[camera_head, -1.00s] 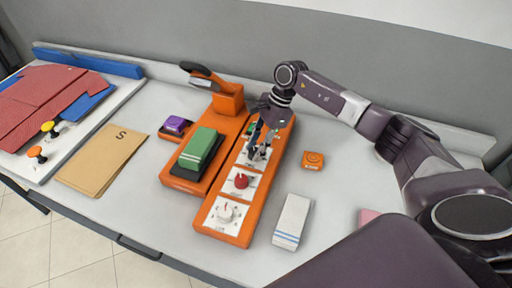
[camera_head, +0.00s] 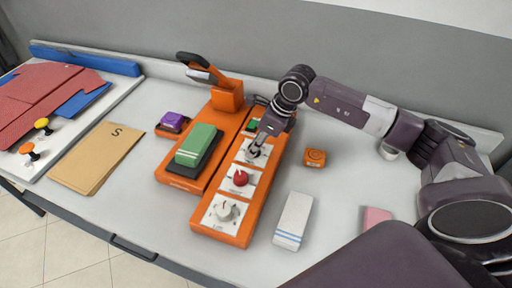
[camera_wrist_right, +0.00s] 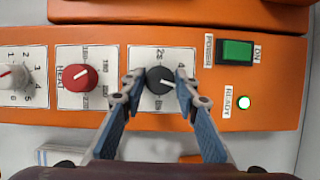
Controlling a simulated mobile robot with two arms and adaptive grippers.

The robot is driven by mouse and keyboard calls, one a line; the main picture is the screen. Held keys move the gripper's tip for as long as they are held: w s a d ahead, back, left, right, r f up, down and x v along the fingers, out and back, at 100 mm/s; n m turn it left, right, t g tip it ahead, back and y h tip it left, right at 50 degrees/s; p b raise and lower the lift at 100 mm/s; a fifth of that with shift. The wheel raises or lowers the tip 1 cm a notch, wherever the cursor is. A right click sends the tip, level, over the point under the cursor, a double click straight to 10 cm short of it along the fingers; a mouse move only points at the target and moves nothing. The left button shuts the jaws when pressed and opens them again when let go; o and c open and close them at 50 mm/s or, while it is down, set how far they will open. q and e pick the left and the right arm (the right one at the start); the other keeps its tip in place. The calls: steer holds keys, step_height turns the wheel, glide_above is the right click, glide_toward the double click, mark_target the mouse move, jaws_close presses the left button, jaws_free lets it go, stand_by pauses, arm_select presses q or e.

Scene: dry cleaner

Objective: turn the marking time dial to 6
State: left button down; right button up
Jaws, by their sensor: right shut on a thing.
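The orange marking machine's control panel (camera_head: 206,233) runs along the table. In the right wrist view, a dark grey round dial (camera_wrist_right: 159,80) with a white pointer line sits on a white label with time marks such as 2s and 4. Its pointer aims right and slightly down; the mark near it is partly covered by a finger. My right gripper (camera_wrist_right: 159,86) has one finger on each side of this dial and is shut on it. In the head view, my right gripper (camera_head: 255,150) covers most of the dial. My left gripper is not in view.
A green pad (camera_head: 198,144), an orange block (camera_head: 315,157) and a white striped block (camera_head: 293,217) are nearby.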

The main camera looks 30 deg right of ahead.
steer(key=shift+m+t+h+b, duration=0.35)
steer(key=shift+m+b, duration=0.3)
steer(key=shift+m, duration=0.65)
steer(key=o, duration=1.1)
steer(key=shift+o, duration=0.2)
steer(key=v, duration=1.2)
steer(key=shift+a, duration=0.15)
steer(key=shift+r, duration=0.15)
